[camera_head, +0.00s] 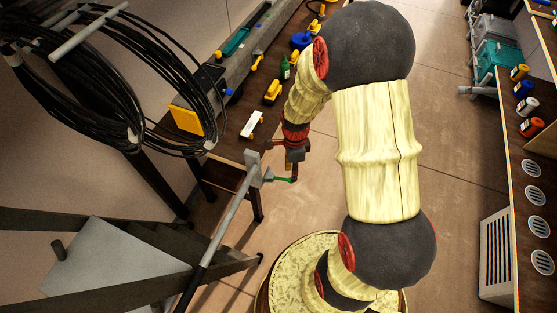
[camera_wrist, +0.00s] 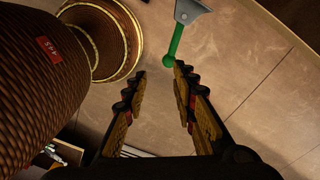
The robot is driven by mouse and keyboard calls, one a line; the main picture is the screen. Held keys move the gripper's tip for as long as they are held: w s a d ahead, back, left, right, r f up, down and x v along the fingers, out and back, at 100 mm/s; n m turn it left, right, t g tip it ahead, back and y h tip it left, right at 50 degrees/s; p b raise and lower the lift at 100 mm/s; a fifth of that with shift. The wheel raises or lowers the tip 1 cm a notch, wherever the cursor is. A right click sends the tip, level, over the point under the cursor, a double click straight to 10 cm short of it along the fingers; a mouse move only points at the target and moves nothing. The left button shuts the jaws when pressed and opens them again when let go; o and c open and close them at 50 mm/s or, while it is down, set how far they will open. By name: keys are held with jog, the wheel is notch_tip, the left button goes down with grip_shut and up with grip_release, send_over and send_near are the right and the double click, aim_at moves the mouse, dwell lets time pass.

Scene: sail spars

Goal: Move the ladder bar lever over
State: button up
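A long grey bar (camera_head: 222,225) rises from the lower left to a grey bracket (camera_head: 256,169) in the head view. A short green lever (camera_head: 282,180) sticks out to the right of this bracket. In the wrist view the green lever (camera_wrist: 176,42) hangs from a pale grey bracket (camera_wrist: 190,10), with its rounded end just beyond my fingertips. My gripper (camera_wrist: 159,72) is open and empty, its two fingers spread on either side below the lever's end. In the head view my gripper (camera_head: 293,170) is beside the lever; whether they touch cannot be told there.
A bench with yellow tools (camera_head: 272,91) and bottles stands behind the lever. Coiled black cables (camera_head: 120,80) hang at the upper left. A grey step frame (camera_head: 110,260) stands at the lower left. A counter with round vents (camera_head: 533,168) runs along the right. Open floor lies between.

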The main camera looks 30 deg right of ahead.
aim_at(282, 179)
jog(key=shift+w+m, duration=0.5)
jog(key=shift+m, duration=0.3)
jog(key=shift+w+d+m+t, duration=0.15)
jog(key=shift+m+t, duration=0.15)
jog(key=shift+m, duration=0.7)
notch_tip(282, 179, down, 8)
jog(key=b, duration=0.6)
jog(key=shift+r, duration=0.15)
jog(key=c, duration=0.6)
